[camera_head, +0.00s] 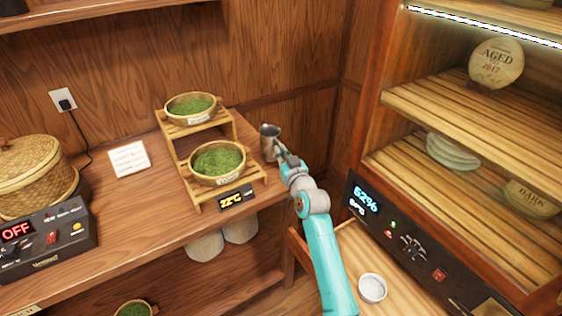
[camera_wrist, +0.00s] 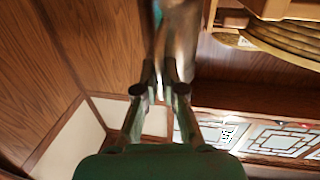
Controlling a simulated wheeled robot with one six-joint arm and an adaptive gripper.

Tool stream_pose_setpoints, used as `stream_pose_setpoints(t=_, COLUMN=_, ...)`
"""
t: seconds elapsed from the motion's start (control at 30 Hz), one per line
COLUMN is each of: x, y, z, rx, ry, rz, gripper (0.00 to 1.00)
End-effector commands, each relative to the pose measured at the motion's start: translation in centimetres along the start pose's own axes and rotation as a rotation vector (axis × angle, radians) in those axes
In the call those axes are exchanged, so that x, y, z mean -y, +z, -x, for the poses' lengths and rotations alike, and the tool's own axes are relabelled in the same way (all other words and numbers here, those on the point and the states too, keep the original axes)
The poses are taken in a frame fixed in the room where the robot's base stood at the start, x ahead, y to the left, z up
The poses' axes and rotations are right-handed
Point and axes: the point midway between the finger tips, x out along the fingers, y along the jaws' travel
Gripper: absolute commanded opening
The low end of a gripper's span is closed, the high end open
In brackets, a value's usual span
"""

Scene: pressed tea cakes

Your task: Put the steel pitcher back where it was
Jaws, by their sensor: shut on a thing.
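The steel pitcher (camera_head: 268,140) is at the right end of the wooden counter, just right of the stepped stand. It looks about upright. My gripper (camera_head: 279,153) is shut on its near side. I cannot tell whether its base touches the counter. In the wrist view the pitcher (camera_wrist: 178,45) is a blurred shiny metal shape beyond the fingertips, and my gripper (camera_wrist: 159,92) has its two fingers close together against it. The pitcher's lower part is partly hidden by my gripper in the head view.
The stepped wooden stand (camera_head: 181,187) holds two bowls of green tea leaves close left of the pitcher. A lit cabinet (camera_head: 372,158) with tea cakes stands right. A small white cup (camera_head: 372,288) sits on the wooden surface below it. The counter's middle is mostly clear.

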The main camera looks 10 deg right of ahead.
Motion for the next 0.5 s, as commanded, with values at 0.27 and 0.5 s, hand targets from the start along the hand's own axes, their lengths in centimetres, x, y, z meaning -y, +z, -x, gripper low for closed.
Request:
stream_pose_setpoints(t=0.27, x=-0.1, y=3.0, z=0.0, rx=-0.001, ry=0.000, rz=-0.002, gripper=0.00)
stream_pose_setpoints(t=0.5, x=-0.1, y=3.6, z=0.0, rx=-0.003, ry=0.001, rz=-0.001, gripper=0.00)
